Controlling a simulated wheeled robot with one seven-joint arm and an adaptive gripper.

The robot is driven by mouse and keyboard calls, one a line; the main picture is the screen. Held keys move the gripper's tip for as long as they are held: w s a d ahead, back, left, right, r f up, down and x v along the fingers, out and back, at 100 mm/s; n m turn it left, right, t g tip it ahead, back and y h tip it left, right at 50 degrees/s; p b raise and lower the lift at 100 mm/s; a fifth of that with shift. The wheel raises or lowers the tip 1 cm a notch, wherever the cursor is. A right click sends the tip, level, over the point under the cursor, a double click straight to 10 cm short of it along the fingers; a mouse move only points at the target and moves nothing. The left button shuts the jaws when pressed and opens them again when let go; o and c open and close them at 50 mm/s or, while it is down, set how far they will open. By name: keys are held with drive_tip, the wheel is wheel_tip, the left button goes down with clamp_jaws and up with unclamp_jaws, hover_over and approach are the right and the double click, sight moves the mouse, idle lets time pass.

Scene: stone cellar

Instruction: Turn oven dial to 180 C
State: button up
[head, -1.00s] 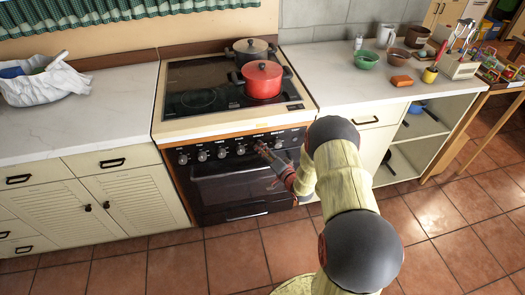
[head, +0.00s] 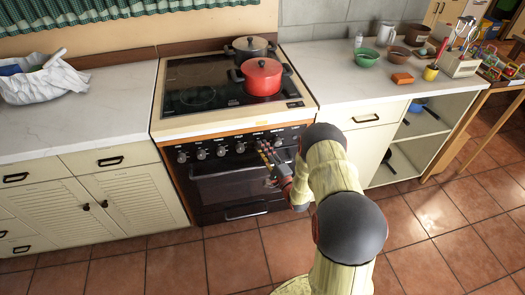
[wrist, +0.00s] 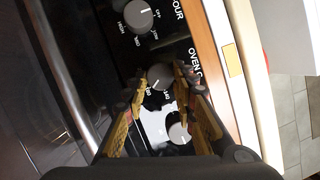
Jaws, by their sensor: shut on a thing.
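The oven (head: 235,185) stands under a black cooktop, with a row of grey dials along its front panel. In the wrist view the oven dial (wrist: 160,75) sits between my two fingers, beside printed lettering that starts "OVEN C". It has a pale pointer mark; the small figures around it are too small to read surely. My gripper (wrist: 160,80) is shut on this dial. In the head view my gripper (head: 264,146) reaches the right part of the panel and hides the dial it holds.
Neighbouring dials show in the wrist view, one above (wrist: 138,15) and one below (wrist: 179,133). A red pot (head: 262,78) and a dark pot (head: 250,48) stand on the cooktop. The oven handle (head: 225,172) runs just below the dials.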

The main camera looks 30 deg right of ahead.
drive_tip(key=shift+m, duration=0.5)
drive_tip(key=o, duration=1.2)
drive_tip(key=shift+c, duration=0.2)
drive_tip(key=s+f, duration=0.2)
drive_tip(key=s, duration=0.9)
drive_tip(key=shift+s+d, duration=0.15)
drive_tip(key=shift+s, duration=0.25)
drive_tip(key=shift+f, duration=0.15)
